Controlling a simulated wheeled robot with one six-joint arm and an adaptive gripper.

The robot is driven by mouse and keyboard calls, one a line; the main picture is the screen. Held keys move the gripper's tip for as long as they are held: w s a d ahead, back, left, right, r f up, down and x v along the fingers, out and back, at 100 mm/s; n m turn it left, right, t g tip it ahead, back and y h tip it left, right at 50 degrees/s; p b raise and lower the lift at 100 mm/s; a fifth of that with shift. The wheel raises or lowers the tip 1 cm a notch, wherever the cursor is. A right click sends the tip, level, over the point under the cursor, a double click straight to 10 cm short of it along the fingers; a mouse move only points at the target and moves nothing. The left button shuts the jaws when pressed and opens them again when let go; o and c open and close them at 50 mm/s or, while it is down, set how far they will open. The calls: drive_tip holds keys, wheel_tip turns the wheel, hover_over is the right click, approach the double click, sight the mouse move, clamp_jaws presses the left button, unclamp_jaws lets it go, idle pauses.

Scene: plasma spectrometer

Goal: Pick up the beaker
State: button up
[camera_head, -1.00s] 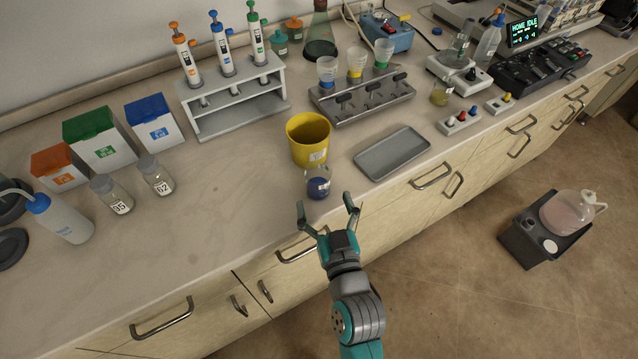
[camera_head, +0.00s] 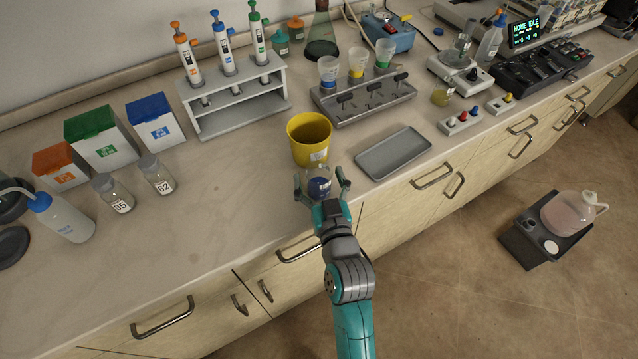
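My gripper (camera_head: 321,183) has one finger on each side of the beaker. The fingers are spread wider than the glass, and a gap shows on both sides, so it is open. The gripper's palm hides the lower front of the beaker.
The yellow bucket (camera_head: 309,139) stands close behind the beaker. A grey tray (camera_head: 393,153) lies to the right, and a metal rack (camera_head: 362,98) with several cups stands behind. Two vials (camera_head: 157,174) stand at left. The bench left of the beaker is clear.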

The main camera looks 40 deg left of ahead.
drive_tip(key=c, duration=1)
drive_tip(key=shift+r, duration=0.15)
wheel_tip(320, 180, up, 10)
drive_tip(key=shift+f, duration=0.1)
